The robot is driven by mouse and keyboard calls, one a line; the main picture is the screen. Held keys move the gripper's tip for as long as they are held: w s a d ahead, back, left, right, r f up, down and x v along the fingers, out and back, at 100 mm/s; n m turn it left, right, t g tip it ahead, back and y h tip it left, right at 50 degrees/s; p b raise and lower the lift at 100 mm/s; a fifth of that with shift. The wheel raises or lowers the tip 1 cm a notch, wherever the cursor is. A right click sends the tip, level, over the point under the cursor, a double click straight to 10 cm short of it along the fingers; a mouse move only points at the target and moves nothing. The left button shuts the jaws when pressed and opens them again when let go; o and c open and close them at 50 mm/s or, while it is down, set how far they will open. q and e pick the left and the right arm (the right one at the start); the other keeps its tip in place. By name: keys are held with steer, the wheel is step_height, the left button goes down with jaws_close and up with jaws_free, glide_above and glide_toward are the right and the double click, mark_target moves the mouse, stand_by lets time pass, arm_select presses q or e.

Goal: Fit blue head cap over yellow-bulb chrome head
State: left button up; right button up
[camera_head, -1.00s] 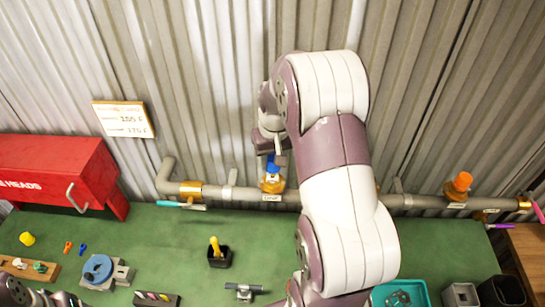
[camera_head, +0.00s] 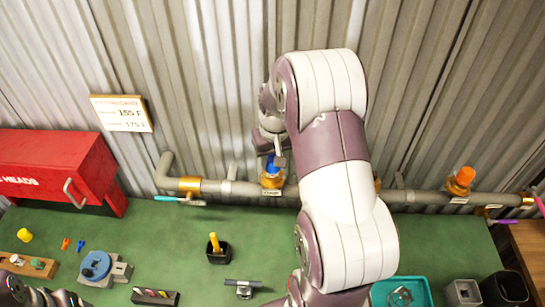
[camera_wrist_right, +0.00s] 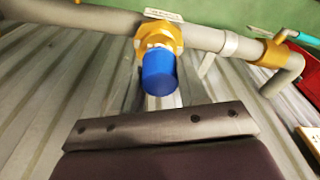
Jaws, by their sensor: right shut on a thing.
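The blue head cap (camera_head: 272,162) is at the brass outlet (camera_head: 271,180) on the grey pipe, below my right gripper (camera_head: 274,145). In the right wrist view the cap (camera_wrist_right: 159,73) sits in line with the brass fitting (camera_wrist_right: 160,38), with a thin pale metal band between them. The chrome head and its yellow bulb are otherwise hidden, apparently under the cap. My right gripper is shut on the blue cap; its fingertips are largely hidden. Parts of my left arm show at the lower left corner, but its gripper is not in view.
An orange cap (camera_head: 466,175) stands on another outlet at the right. A red heads cabinet (camera_head: 55,170) is at the left. On the green bench are a black cup (camera_head: 219,254), a blue-topped fixture (camera_head: 97,266) and a teal tray (camera_head: 402,292). Corrugated wall stands behind the pipe.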

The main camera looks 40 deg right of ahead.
steer(key=shift+f+b, duration=0.4)
steer(key=shift+f, duration=0.3)
steer(key=o, duration=1.1)
steer(key=r, duration=0.2)
steer(key=r+b, duration=0.1)
steer(key=r, duration=0.1)
steer(key=r+b, duration=0.1)
steer(key=r, duration=0.1)
steer(key=shift+s, duration=0.35)
steer(key=r+p, duration=0.1)
steer(key=r, duration=0.1)
steer(key=r+p, duration=0.1)
steer(key=r, duration=0.1)
steer(key=s+r+p, duration=0.1)
steer(key=r, duration=0.1)
steer(key=shift+a+r, duration=0.2)
steer(key=shift+r, duration=0.05)
